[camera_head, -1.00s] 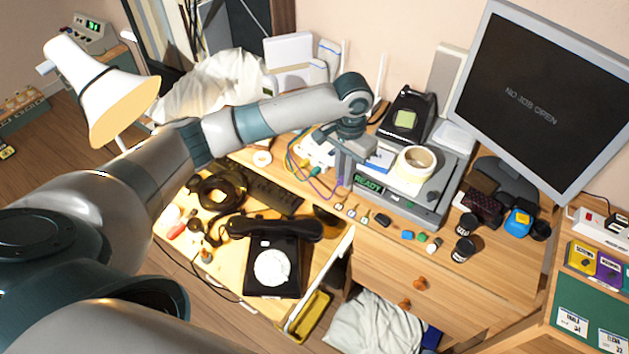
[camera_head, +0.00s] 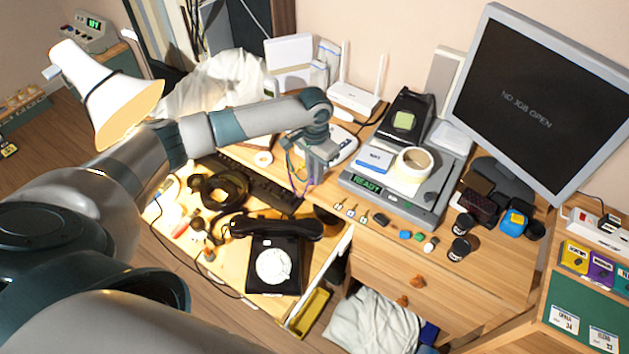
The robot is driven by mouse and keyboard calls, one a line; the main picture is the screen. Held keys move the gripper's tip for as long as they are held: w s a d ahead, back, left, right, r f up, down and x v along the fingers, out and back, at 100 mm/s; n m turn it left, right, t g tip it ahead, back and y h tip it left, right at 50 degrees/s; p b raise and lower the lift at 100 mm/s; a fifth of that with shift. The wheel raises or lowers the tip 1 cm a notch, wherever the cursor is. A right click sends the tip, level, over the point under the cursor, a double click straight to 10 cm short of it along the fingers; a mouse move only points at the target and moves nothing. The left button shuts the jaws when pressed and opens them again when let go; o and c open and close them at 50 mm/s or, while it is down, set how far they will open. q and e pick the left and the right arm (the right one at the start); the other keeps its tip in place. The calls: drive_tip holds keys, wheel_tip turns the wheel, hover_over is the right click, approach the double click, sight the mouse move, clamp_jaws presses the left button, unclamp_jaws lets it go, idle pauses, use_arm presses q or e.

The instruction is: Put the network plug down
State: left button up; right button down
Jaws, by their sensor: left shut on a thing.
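My left gripper (camera_head: 313,172) points down over the back part of the desk, left of the grey machine with the READY display. It is shut on the network plug, which is too small and too covered by the fingers to make out. A purple cable (camera_head: 293,178) shows right beside the fingertips. I cannot tell whether the plug touches the desk. My right gripper is not in view.
The grey machine (camera_head: 420,208) carries a tape roll (camera_head: 415,161). A white router (camera_head: 355,99) stands behind the gripper. A black dial phone (camera_head: 273,263) and a coiled black cable (camera_head: 218,190) lie in front. Several small items line the desk's front.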

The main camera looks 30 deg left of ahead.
use_arm(q)
wheel_tip(320, 180, down, 3)
drive_tip(key=shift+r+p, duration=0.1)
drive_tip(key=shift+p, duration=0.5)
drive_tip(key=shift+f, duration=0.5)
drive_tip(key=shift+f, duration=0.15)
drive_tip(key=o, duration=0.8)
wheel_tip(320, 180, up, 11)
drive_tip(key=b, duration=0.3)
drive_tip(key=shift+f, duration=0.1)
drive_tip(key=shift+r, duration=0.8)
